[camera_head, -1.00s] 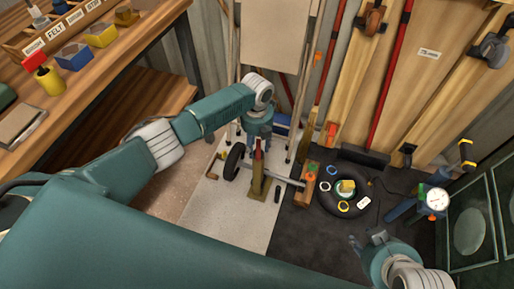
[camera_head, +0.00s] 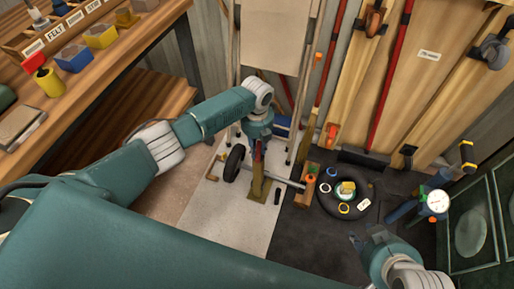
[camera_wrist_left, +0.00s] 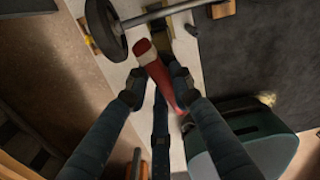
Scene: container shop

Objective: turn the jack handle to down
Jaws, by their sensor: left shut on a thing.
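The jack (camera_head: 258,188) is an olive stand on the pale board, beside the axle with a black wheel (camera_head: 233,163). Its red handle (camera_head: 257,153) rises from the top, mostly hidden by my left gripper (camera_head: 258,141). In the left wrist view the red handle (camera_wrist_left: 160,70) with a pale band runs slanting between the fingers of my left gripper (camera_wrist_left: 158,92), which is shut on it. The jack body is largely hidden there. My right gripper (camera_head: 361,240) is low at the right, away from the jack; its finger opening is unclear.
A black tyre (camera_head: 327,205) with small coloured parts lies right of the axle. A wooden block (camera_head: 307,188) stands at the axle's right end. A wooden bench (camera_head: 100,75) is at left. A dial gauge (camera_head: 437,201) and green cabinet (camera_head: 475,225) are at right.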

